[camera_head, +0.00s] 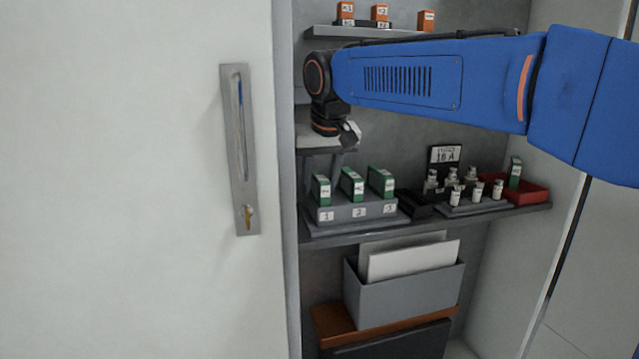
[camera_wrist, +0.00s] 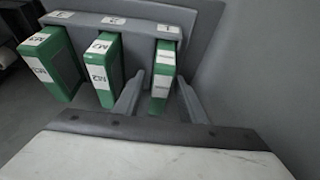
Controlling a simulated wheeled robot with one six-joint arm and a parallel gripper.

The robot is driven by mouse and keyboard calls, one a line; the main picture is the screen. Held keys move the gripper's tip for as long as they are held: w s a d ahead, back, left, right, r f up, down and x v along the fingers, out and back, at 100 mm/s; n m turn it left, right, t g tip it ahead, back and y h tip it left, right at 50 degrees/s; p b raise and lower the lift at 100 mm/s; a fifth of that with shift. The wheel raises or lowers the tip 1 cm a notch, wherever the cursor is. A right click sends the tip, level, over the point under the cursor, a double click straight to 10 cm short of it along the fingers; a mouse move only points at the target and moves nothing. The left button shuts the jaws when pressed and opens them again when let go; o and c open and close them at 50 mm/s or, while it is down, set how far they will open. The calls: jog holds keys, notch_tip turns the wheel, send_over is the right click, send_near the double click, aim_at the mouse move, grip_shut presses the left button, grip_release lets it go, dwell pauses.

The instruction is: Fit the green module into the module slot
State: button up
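Three green modules stand in a grey rack (camera_head: 380,213) with places labelled 1, 2 and 3: the left module (camera_head: 321,189), the middle module (camera_head: 352,184) and the right module (camera_head: 381,181). Another green module (camera_head: 515,172) stands at the red tray on the right. My gripper (camera_head: 323,170) is over the left end of the rack. In the wrist view its fingers (camera_wrist: 161,77) are open on either side of the module at place 1 (camera_wrist: 163,75), with small gaps visible. The module marked M2 (camera_wrist: 103,70) is beside the left finger. Contact and finger depth cannot be told.
Small bottles (camera_head: 470,190) stand on a dark stand right of the rack, before a sign (camera_head: 444,156). The red tray (camera_head: 528,194) is at the shelf's right end. Orange modules (camera_head: 380,12) stand on the upper shelf. A grey file box (camera_head: 400,300) is below.

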jog(key=v, duration=1.2)
jog(key=shift+r, duration=0.15)
jog(key=shift+d, duration=0.1)
jog(key=s+d+f, duration=0.4)
jog(key=d+f, duration=0.2)
jog(key=d, duration=0.4)
jog(key=s+d+f+m, duration=0.1)
jog(key=s+d+f, duration=0.5)
jog(key=f, duration=0.3)
jog(key=s+d+f+m, duration=0.1)
jog(key=s+d+f, duration=0.5)
jog(key=s+f, duration=0.2)
jog(key=s+d+f+m+h, duration=0.1)
jog(key=s+d+f, duration=0.5)
jog(key=f, duration=0.5)
jog(key=shift+s+d+f+t, duration=0.2)
jog(key=shift+s+f+t, duration=0.1)
jog(key=shift+s, duration=0.65)
